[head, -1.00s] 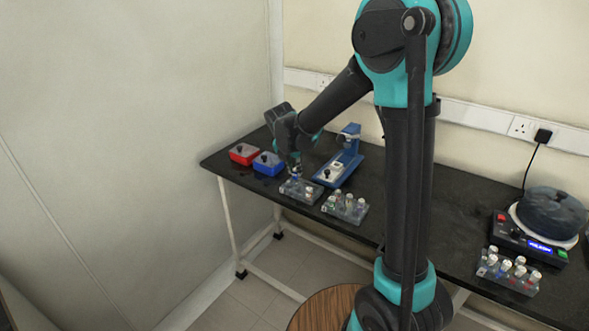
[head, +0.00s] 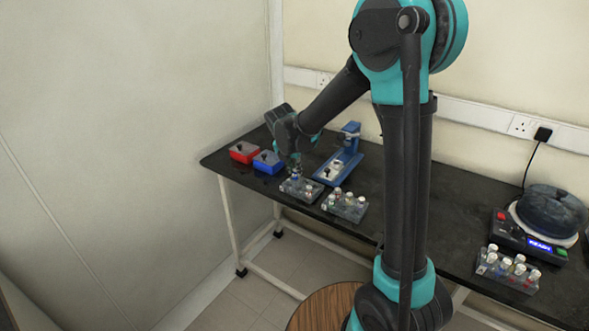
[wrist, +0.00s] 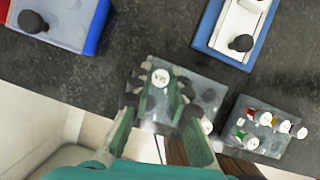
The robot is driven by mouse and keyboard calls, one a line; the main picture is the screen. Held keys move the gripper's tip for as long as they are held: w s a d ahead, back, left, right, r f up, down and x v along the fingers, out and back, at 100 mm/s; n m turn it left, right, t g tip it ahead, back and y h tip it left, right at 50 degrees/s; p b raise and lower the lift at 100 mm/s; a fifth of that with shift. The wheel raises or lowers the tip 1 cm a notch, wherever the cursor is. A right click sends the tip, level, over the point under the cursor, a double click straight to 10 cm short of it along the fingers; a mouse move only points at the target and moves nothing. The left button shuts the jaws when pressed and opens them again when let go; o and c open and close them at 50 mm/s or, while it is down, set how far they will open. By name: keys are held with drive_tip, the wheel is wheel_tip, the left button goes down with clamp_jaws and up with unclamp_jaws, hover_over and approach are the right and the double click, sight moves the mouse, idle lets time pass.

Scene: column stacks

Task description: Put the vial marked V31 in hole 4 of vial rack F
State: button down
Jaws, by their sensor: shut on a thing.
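A white-capped vial (wrist: 161,77) stands between the fingers of my gripper (wrist: 158,92); the small mark on its cap looks like V31 but is hard to read. My gripper is shut on this vial. It is over a clear rack (wrist: 208,92), which also shows in the head view (head: 299,190), under my gripper (head: 295,170). The vial's lower part is hidden, so I cannot tell how deep it sits in a hole. Another white cap (wrist: 206,126) shows at the rack's near edge. No rack letter or hole number is readable.
A second clear rack (head: 345,207) with several vials stands just right. A blue device (head: 340,168) stands behind; a red box (head: 243,152) and a blue box (head: 267,162) are at left. A round-lidded machine (head: 550,213) and another vial rack (head: 507,269) are far right.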

drive_tip(key=shift+f, duration=0.6)
idle(0.3)
drive_tip(key=c, duration=1.4)
unclamp_jaws()
drive_tip(key=shift+o, duration=0.7)
drive_tip(key=shift+o, duration=1.1)
drive_tip(key=shift+r, duration=0.1)
drive_tip(key=shift+r, duration=2.95)
